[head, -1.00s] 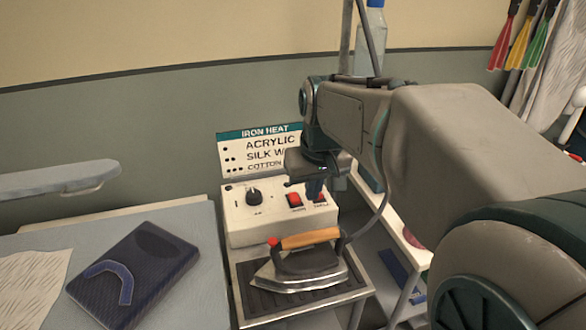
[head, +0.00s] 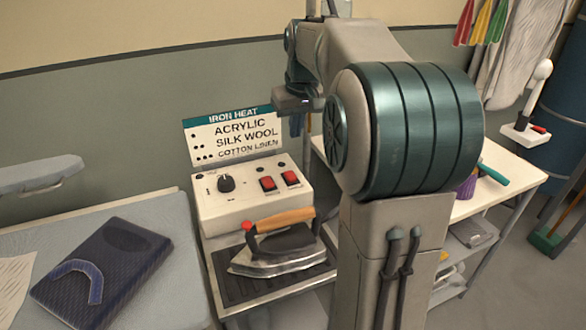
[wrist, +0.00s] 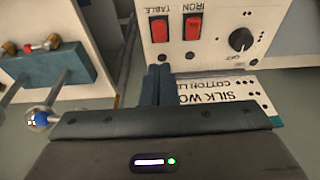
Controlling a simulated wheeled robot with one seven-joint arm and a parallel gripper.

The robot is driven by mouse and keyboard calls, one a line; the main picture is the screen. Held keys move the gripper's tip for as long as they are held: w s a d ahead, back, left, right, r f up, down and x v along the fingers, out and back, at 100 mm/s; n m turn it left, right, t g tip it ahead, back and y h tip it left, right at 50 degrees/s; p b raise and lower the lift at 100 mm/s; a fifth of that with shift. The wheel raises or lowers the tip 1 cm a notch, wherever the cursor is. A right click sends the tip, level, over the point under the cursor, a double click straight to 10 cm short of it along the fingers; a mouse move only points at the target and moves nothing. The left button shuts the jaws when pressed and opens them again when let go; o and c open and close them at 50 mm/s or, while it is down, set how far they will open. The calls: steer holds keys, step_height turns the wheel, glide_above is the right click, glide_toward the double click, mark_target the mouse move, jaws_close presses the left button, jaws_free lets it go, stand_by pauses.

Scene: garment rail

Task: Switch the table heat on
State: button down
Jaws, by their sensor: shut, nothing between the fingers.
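The cream control box (head: 240,206) stands behind the iron, with a black dial (head: 226,184) and two red rocker switches. In the wrist view, which is upside down, the switch marked TABLE (wrist: 160,30) is left of the switch marked IRON (wrist: 193,27). In the head view, the TABLE switch (head: 290,178) is the right one and the IRON switch (head: 267,183) the left. I cannot tell which way either rocker is tipped. Small dots by the switches look dark. My gripper (head: 297,124) is shut and empty, above and behind the box, apart from the switches; its fingers (wrist: 158,85) show in the wrist view.
The iron (head: 280,250) with a wooden handle rests on a dark ribbed tray (head: 235,288) before the box. An IRON HEAT sign (head: 232,136) stands behind it. The ironing table (head: 165,290) with a dark blue pad is at left. A white shelf unit (head: 510,187) is at right.

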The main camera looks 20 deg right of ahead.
glide_toward(292, 177)
steer(key=x, duration=0.5)
steer(key=shift+w, duration=0.1)
steer(key=shift+f, duration=0.55)
